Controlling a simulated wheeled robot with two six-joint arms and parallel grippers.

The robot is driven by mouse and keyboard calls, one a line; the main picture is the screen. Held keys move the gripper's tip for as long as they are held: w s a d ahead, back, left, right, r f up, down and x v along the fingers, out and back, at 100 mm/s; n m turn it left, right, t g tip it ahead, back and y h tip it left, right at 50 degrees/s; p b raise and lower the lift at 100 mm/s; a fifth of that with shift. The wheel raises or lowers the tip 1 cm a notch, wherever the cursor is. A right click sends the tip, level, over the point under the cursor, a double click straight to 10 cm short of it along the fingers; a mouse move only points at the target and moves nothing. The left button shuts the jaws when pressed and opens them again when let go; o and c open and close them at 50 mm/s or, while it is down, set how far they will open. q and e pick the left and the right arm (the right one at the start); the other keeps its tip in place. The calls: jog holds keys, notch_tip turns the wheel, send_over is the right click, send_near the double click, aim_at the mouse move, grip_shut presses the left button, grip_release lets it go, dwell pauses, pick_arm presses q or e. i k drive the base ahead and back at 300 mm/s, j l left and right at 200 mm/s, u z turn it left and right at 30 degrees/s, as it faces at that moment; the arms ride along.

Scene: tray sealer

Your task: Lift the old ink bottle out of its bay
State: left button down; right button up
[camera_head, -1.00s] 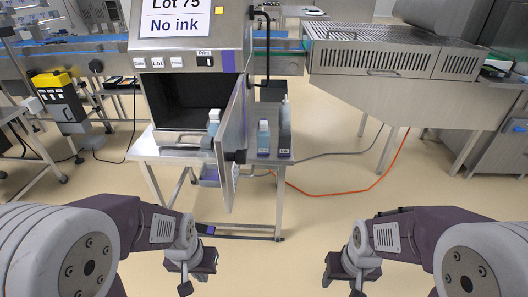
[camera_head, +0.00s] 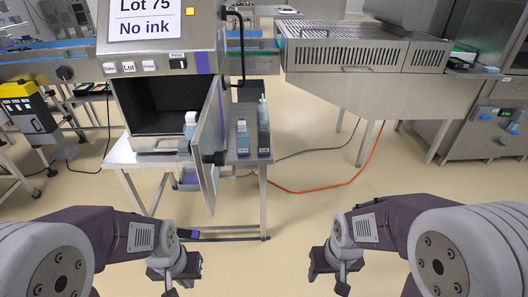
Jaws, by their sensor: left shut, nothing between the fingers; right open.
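An ink bottle (camera_head: 190,120) with a pale cap stands at the right side of the dark open bay (camera_head: 165,101) of the printer; the open door (camera_head: 208,145) hides part of it. My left gripper (camera_head: 183,277) is shut and empty, low in front of the stand. My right gripper (camera_head: 327,270) is open and empty, low to the right. Both are well apart from the bottles.
The door juts out towards me between the bay and the two outer bottles. The printer's screen (camera_head: 146,18) reads "Lot 75, No ink". A steel conveyor (camera_head: 365,55) stands at the right.

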aim_at(184, 162)
jog(key=i+l+u, duration=0.2)
jog(key=u, duration=0.15)
jog(key=i+l+u, duration=0.35)
